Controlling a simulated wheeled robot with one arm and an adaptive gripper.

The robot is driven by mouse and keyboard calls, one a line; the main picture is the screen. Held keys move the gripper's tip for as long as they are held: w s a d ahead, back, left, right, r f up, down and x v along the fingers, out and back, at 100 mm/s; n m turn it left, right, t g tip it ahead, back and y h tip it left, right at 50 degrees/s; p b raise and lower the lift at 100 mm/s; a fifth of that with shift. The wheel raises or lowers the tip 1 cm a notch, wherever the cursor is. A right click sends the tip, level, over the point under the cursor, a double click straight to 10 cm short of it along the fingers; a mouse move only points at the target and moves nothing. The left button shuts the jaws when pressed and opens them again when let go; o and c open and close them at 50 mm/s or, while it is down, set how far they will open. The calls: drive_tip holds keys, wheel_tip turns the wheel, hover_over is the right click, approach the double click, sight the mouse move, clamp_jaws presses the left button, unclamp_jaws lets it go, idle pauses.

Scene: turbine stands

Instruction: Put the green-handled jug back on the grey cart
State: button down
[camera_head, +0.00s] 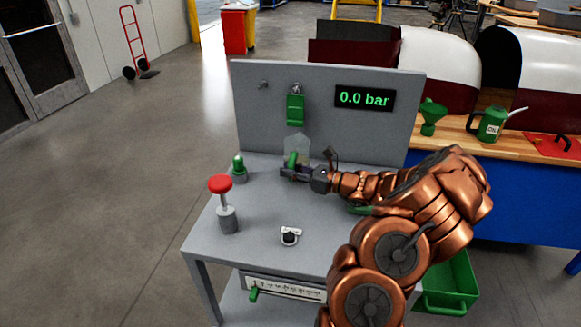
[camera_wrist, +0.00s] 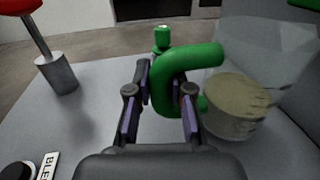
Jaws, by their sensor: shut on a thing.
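The jug (camera_head: 297,146) is clear with a green handle, and stands upright over the rear of the grey cart's top (camera_head: 262,215), in front of its back panel. In the wrist view the green handle (camera_wrist: 207,56) curves between my fingers, and the clear body (camera_wrist: 238,108) holds a dull yellowish content. My gripper (camera_head: 290,172) reaches in from the right and is shut on the handle. In the wrist view its fingers (camera_wrist: 158,110) lie either side of the handle. I cannot tell whether the jug's base touches the cart top.
On the cart are a red mushroom button (camera_head: 220,184) on a post, a small green-topped fitting (camera_head: 239,168) and a black knob (camera_head: 289,237). The back panel (camera_head: 250,110) carries a display reading 0.0 bar. A workbench (camera_head: 460,143) with a green can (camera_head: 488,124) stands right.

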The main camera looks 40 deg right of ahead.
drive_tip(key=shift+f, duration=0.4)
drive_tip(key=shift+f, duration=0.35)
drive_tip(key=c, duration=1)
unclamp_jaws()
drive_tip(key=shift+o, duration=0.5)
drive_tip(key=shift+o, duration=0.5)
drive_tip(key=shift+p+v, duration=1.25)
drive_tip(key=shift+v, duration=2.25)
